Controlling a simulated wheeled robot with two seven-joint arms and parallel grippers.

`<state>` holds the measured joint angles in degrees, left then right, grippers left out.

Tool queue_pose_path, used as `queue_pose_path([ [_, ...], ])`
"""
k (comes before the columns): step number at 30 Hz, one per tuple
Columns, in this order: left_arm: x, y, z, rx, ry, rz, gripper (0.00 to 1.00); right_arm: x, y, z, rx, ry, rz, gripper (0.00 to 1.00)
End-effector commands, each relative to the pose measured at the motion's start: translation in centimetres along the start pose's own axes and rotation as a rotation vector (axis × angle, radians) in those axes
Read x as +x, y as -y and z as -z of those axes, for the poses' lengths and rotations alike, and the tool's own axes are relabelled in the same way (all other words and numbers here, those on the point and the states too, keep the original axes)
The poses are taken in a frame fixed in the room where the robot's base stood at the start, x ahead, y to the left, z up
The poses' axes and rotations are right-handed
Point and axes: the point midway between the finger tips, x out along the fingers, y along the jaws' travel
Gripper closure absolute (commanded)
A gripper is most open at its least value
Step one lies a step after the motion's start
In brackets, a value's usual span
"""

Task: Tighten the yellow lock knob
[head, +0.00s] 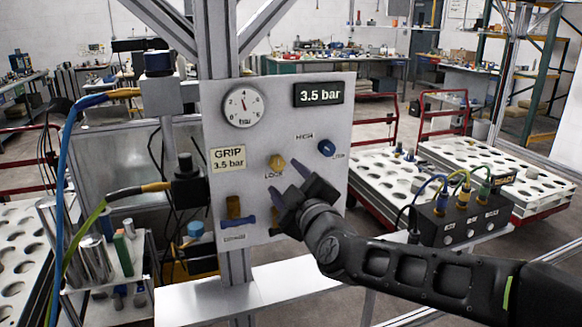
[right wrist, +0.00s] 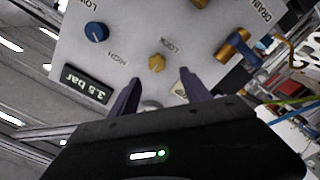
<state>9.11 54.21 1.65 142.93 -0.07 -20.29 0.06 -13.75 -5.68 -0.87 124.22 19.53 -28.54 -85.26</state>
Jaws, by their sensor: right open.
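The yellow lock knob (head: 276,162) sits on the pale grey panel (head: 225,125), above the word LOCK. It also shows in the right wrist view (right wrist: 157,63), just beyond the gap between the fingertips. My right gripper (head: 288,182) is open and empty in front of the panel, with its fingers pointing toward the knob. In the right wrist view its two dark fingers (right wrist: 160,80) stand apart on either side below the knob, and I see no contact. My left gripper is not in view.
A blue knob (head: 326,148) is right of the yellow one. The panel has a round gauge (head: 243,106) and a display (head: 319,93) reading 3.5 bar. A brass valve with a blue handle (head: 237,222) is lower left. A black connector box (head: 462,218) stands at right.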

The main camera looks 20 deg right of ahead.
Motion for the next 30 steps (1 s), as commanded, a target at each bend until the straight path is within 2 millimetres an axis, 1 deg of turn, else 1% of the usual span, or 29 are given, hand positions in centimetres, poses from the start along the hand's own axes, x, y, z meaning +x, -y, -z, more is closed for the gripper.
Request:
queue_pose_path([
  [3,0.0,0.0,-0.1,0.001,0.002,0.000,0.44,0.0,-0.1,-0.1,-0.113,0.003,-0.007,0.44],
  [5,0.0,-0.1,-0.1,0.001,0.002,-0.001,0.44,0.0,-0.1,-0.1,-0.138,0.003,-0.006,0.44],
  [13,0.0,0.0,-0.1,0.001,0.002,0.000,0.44,0.0,0.0,-0.1,-0.145,0.003,-0.004,0.44],
  [17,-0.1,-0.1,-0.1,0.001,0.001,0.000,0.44,0.4,0.0,-0.1,-0.144,0.004,-0.003,0.44],
  [20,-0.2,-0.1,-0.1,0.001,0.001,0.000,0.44,1.2,0.0,-0.1,-0.143,0.004,-0.003,0.44],
  [23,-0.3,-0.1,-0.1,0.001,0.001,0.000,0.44,2.5,0.0,-0.1,-0.145,0.004,-0.002,0.44],
  [30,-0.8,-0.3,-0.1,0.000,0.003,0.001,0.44,6.2,-0.1,-0.1,-0.143,0.004,-0.002,0.44],
])
